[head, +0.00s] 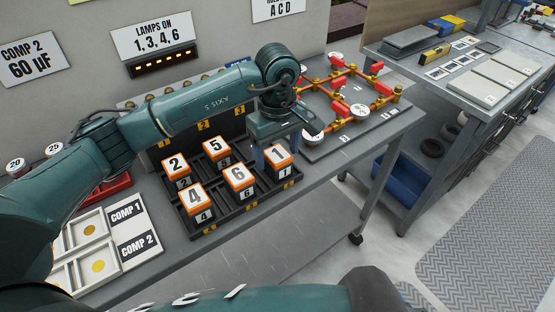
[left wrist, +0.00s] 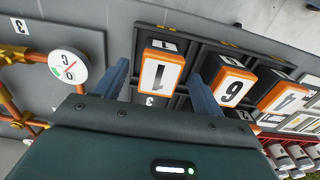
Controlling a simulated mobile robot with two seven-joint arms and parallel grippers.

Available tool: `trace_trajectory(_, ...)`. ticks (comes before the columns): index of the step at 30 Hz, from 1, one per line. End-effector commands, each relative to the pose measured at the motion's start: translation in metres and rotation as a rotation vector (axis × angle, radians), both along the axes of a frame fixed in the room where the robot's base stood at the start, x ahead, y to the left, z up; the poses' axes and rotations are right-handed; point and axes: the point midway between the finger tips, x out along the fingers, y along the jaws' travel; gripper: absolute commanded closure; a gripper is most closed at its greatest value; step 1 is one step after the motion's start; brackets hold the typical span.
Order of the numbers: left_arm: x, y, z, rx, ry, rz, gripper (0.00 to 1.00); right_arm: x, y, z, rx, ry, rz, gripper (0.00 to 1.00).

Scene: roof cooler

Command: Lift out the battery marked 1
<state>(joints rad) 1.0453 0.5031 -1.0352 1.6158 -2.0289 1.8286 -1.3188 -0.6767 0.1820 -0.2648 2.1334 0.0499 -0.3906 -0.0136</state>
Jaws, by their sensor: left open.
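In the left wrist view, battery 1 (left wrist: 160,74) shows between the two blue fingers of the left gripper (left wrist: 158,72). I cannot tell whether the fingers touch it. Its lower part is hidden in the rack. My right gripper is out of view.
Batteries 6 (head: 238,178), 4 (head: 196,198), 2 (head: 176,166) and 5 (head: 216,149) stand in the same rack, 6 close beside 1. A gauge-and-pipe panel (head: 322,150) lies right of the rack. A COMP tray (head: 128,226) is at left.

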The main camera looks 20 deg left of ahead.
Motion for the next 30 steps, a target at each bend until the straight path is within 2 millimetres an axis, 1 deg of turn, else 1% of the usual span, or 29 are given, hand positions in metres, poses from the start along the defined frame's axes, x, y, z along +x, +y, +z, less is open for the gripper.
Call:
trace_trajectory(1,0.0,0.0,-0.006,-0.001,0.002,0.001,0.31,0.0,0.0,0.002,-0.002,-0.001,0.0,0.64)
trace_trajectory(4,0.0,0.0,-0.015,-0.001,0.001,0.0,0.31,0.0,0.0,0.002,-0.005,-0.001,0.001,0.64)
trace_trajectory(12,0.001,0.0,-0.018,-0.001,-0.003,0.0,0.31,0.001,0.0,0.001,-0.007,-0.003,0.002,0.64)
trace_trajectory(30,0.001,0.0,-0.018,0.0,-0.002,0.0,0.8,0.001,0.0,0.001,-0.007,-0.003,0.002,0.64)
